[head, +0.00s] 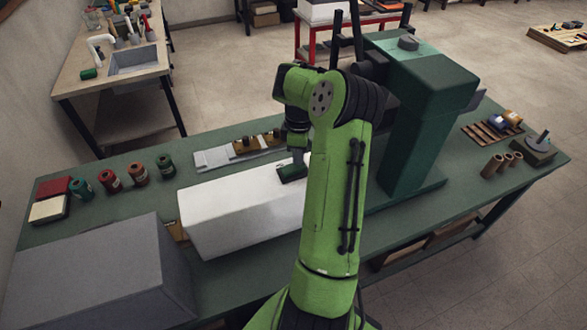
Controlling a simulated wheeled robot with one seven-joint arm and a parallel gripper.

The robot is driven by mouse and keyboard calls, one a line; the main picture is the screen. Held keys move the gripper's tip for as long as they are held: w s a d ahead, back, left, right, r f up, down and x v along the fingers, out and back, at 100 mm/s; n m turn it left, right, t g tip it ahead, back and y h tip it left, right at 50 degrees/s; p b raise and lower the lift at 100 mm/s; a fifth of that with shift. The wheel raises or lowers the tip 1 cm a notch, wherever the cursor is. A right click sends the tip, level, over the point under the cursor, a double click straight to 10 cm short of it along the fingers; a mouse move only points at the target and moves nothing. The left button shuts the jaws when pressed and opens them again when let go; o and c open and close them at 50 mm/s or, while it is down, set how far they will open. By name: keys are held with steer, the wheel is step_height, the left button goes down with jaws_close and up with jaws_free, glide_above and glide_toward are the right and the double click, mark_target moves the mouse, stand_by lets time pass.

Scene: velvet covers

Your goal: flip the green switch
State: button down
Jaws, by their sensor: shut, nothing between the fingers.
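A small dark green block, which looks like the green switch (291,173), sits on top of the long white box (232,205) near its far right end. My gripper (298,164) points down at the switch, with its fingers shut and empty. The fingertips are at or just above the far side of the switch. I cannot tell whether they touch it. My own green arm covers the right end of the white box. Which way the switch is tilted is too small to tell.
Several spools (110,181) stand at the left of the green table (70,226). A large grey box (95,275) fills the front left. A tall green machine (425,125) stands right of my arm. A metal strip with brass parts (245,147) lies behind the white box.

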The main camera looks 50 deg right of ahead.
steer(key=shift+f+b, duration=0.55)
steer(key=shift+f, duration=0.3)
stand_by(0.3)
step_height(320, 180, up, 7)
steer(key=p, duration=0.6)
steer(key=shift+r+p, duration=0.15)
steer(key=shift+p, duration=0.15)
